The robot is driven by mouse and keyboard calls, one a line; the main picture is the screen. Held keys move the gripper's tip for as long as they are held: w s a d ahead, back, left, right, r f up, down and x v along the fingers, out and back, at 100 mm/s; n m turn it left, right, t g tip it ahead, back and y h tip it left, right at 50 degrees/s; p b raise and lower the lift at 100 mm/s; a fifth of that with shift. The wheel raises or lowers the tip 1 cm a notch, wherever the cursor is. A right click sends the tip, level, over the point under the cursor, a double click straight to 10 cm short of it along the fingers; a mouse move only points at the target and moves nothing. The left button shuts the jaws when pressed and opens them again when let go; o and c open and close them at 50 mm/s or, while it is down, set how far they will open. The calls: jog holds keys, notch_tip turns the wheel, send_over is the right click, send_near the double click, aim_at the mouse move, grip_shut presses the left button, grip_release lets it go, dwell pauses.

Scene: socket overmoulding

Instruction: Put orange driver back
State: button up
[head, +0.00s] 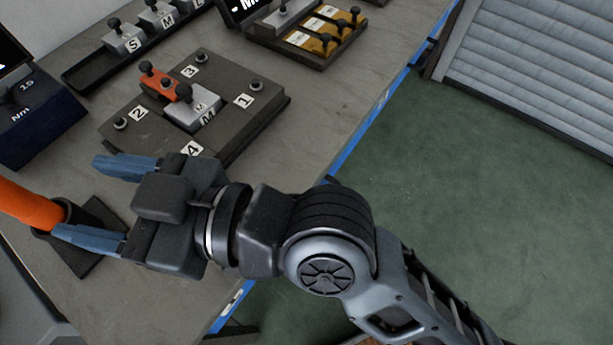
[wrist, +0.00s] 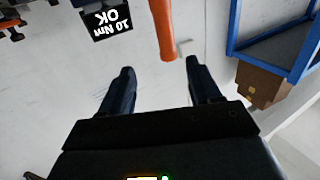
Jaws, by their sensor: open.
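The orange driver (head: 28,205) is at the left edge of the head view, its upper part cut off by the frame. Its lower end meets a dark round collar on a flat dark base (head: 92,258), partly hidden behind my gripper. In the wrist view the orange driver (wrist: 163,28) shows just beyond and between the fingertips. My gripper (head: 80,200) is open and empty, its two blue fingers spread and pointing left toward the driver. In the wrist view my gripper (wrist: 160,66) has nothing between its fingers. I cannot tell whether a finger touches the driver.
A dark fixture (head: 145,155) numbered 1 to 4 holds an orange clamp (head: 165,84) and a grey M block (head: 195,110). Behind it are a rack (head: 75,76) of blocks and a tray (head: 325,60) with yellow inserts. A blue torque display box (head: 35,120) stands left.

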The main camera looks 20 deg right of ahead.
jog(key=d+f+m+t+h, duration=0.1)
jog(key=d+f, duration=0.1)
jog(key=d, duration=0.1)
jog(key=d+f+m+t+h, duration=0.1)
jog(key=d+f, duration=0.1)
jog(key=d, duration=0.2)
jog(key=d+f+m+t+h, duration=0.1)
jog(key=d+f+m+h, duration=0.1)
jog(key=d+f, duration=0.1)
jog(key=shift+s+d, duration=0.4)
jog(key=s+d+f+m+t+h, duration=0.1)
jog(key=s+d+f+m+h, duration=0.15)
jog(key=d, duration=0.25)
jog(key=s+d+f+m+t+h, duration=0.1)
jog(key=s+d+f+h, duration=0.15)
jog(key=d, duration=0.35)
jog(key=s+d+r+m+h, duration=0.1)
jog(key=s+d+m+h, duration=0.1)
jog(key=s+d, duration=0.3)
jog(key=s+d+m+h, duration=0.1)
jog(key=s+d+h, duration=0.3)
jog(key=s, duration=0.7)
jog(key=shift+s+d+r+m, duration=0.25)
jog(key=shift+d+r+m, duration=0.1)
jog(key=shift+d+r, duration=0.1)
jog(key=shift+r+p, duration=0.95)
jog(key=shift+p, duration=0.1)
